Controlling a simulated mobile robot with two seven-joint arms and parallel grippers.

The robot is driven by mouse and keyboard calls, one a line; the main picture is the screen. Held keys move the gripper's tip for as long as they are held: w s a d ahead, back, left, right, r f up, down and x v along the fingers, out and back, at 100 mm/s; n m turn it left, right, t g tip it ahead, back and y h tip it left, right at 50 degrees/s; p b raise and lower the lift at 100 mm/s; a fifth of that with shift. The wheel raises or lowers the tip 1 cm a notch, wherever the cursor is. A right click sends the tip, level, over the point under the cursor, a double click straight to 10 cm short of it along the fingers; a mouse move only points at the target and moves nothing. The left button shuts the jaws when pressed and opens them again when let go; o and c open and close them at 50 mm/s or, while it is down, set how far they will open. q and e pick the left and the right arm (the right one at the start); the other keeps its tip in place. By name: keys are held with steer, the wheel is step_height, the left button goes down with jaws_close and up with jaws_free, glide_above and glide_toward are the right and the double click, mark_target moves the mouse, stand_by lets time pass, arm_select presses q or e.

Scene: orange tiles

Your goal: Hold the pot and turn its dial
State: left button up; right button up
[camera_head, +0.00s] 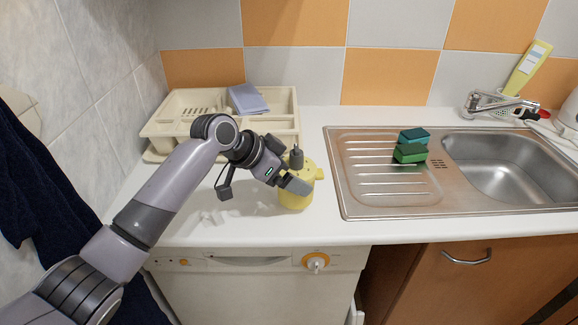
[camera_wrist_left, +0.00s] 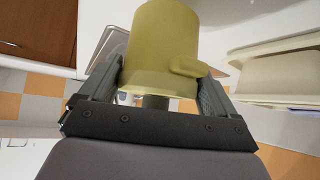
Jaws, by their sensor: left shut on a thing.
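A small yellow pot (camera_head: 296,202) stands on the white counter, left of the sink. It has a short yellow protrusion on its right side. My left gripper (camera_head: 297,172) reaches it from the left and is shut on it, with one finger on the near side and one on the far side. In the left wrist view the pot (camera_wrist_left: 160,45) fills the space between the two fingers (camera_wrist_left: 158,90), and a rounded yellow protrusion shows low on its side. I cannot make out a dial on the pot. My right gripper is in neither view.
A cream dish rack (camera_head: 170,128) with a folded grey-blue cloth (camera_head: 247,99) stands behind my left arm. A steel sink (camera_head: 375,205) with green sponges (camera_head: 410,153) on its drainboard lies to the right. An orange-ringed appliance knob (camera_head: 315,262) is below the counter edge.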

arm_select(q)
steer(key=shift+f, duration=0.15)
stand_by(0.3)
steer(key=shift+f, duration=0.55)
steer(key=shift+f, duration=0.3)
stand_by(0.5)
steer(key=shift+s+f, duration=0.15)
steer(key=shift+f, duration=0.15)
stand_by(2.0)
